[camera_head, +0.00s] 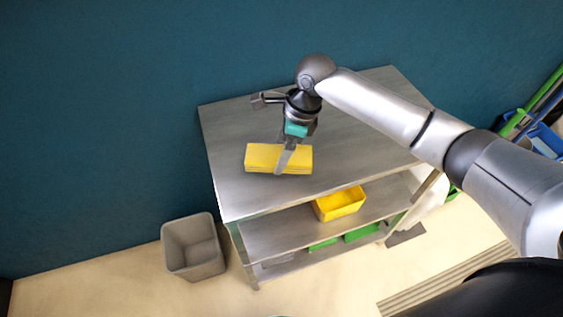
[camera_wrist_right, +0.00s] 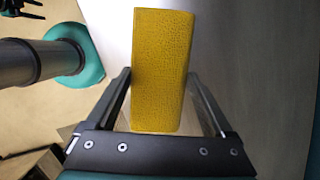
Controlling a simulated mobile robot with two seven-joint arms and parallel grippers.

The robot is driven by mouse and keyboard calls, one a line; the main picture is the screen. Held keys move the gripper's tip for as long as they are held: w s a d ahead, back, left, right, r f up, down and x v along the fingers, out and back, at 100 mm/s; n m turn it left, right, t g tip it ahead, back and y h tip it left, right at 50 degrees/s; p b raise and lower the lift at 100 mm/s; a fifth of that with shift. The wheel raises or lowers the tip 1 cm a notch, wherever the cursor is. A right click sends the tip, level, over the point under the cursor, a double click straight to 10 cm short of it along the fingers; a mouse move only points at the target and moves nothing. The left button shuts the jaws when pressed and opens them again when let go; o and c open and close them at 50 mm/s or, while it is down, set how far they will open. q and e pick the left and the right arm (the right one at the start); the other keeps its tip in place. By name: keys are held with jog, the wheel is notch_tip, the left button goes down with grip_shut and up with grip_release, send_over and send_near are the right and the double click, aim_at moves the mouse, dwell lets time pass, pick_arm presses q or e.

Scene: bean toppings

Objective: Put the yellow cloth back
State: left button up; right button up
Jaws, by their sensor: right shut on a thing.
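The yellow cloth (camera_head: 262,158) is a flat folded rectangle on or just above the metal top of the shelf unit (camera_head: 235,190). In the right wrist view the cloth (camera_wrist_right: 163,70) runs lengthwise between the two fingers. My right gripper (camera_head: 283,168) points down over the cloth and is shut on it. In the right wrist view its fingers (camera_wrist_right: 160,95) lie on either side of the cloth. Whether the cloth touches the shelf top cannot be told. My left gripper is not in the head view.
A yellow bin (camera_head: 340,205) stands on the shelf below, with green bins (camera_head: 362,232) lower down. A grey waste bin (camera_head: 192,247) stands on the floor at the left. A blue crate (camera_head: 546,140) is at the far right. The shelf top around the cloth is clear.

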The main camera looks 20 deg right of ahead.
notch_tip(320, 180, down, 4)
jog(key=shift+f+b, duration=0.1)
jog(key=shift+b, duration=0.5)
jog(key=o, duration=0.9)
jog(key=shift+r, duration=0.25)
jog(key=p+v, duration=0.3)
jog(key=v, duration=0.8)
jog(key=shift+d+r+p, duration=0.1)
jog(key=shift+r+p, duration=0.2)
jog(key=shift+r, duration=0.1)
